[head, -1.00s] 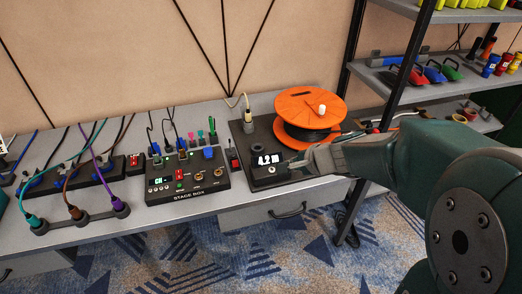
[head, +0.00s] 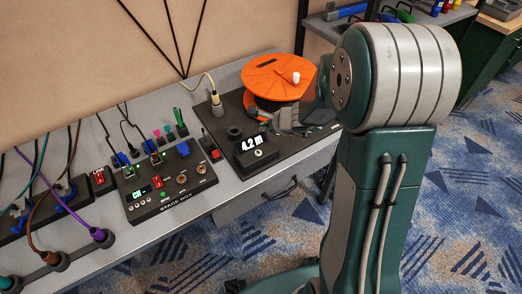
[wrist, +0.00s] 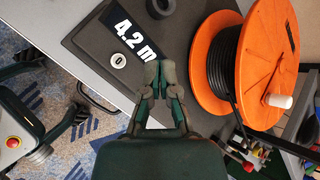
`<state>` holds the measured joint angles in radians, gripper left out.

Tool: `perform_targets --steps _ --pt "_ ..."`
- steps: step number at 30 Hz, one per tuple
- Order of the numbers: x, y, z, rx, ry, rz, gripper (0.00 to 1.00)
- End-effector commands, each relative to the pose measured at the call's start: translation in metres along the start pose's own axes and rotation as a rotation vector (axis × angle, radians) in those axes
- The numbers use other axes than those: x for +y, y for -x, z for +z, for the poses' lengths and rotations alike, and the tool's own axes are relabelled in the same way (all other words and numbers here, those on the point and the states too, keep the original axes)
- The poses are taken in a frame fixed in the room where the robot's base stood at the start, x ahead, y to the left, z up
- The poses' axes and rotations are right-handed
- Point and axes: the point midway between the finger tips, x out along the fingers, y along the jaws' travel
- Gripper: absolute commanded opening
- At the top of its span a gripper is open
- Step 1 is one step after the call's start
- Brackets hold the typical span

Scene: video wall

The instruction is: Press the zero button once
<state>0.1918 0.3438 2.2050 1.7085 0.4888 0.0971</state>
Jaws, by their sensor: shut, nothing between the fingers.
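A dark counter box (head: 252,152) on the bench carries a display (head: 250,142) reading 4.2 m. The zero button (head: 258,153), small, round and pale, sits on the box just below the display. In the wrist view the display (wrist: 136,40) and the zero button (wrist: 118,60) both show clearly, the button ahead and to the left of my fingertips. My gripper (wrist: 159,72) is shut and empty, apart from the button. In the head view my gripper (head: 288,120) is right of the display, in front of the reel, partly hidden by my arm.
An orange cable reel (head: 262,76) with a white knob stands behind my gripper. Left of the counter box are a small red switch (head: 215,155) and the stage box (head: 165,185) with several plugs and knobs. Cables and connectors crowd the bench's left end.

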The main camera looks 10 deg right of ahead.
Motion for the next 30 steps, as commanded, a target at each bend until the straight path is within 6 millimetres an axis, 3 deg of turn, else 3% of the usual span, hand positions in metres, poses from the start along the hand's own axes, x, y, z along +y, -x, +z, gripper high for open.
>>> perform_targets --steps 5,15,21,30 --pt "0.009 -0.011 0.0 0.001 0.004 0.005 0.0" --pt "0.029 -0.039 -0.03 -0.002 -0.002 0.004 0.0" --pt "0.041 -0.055 -0.038 -0.001 0.002 0.004 0.0" --pt "0.046 -0.062 -0.042 -0.001 0.005 0.002 0.0"
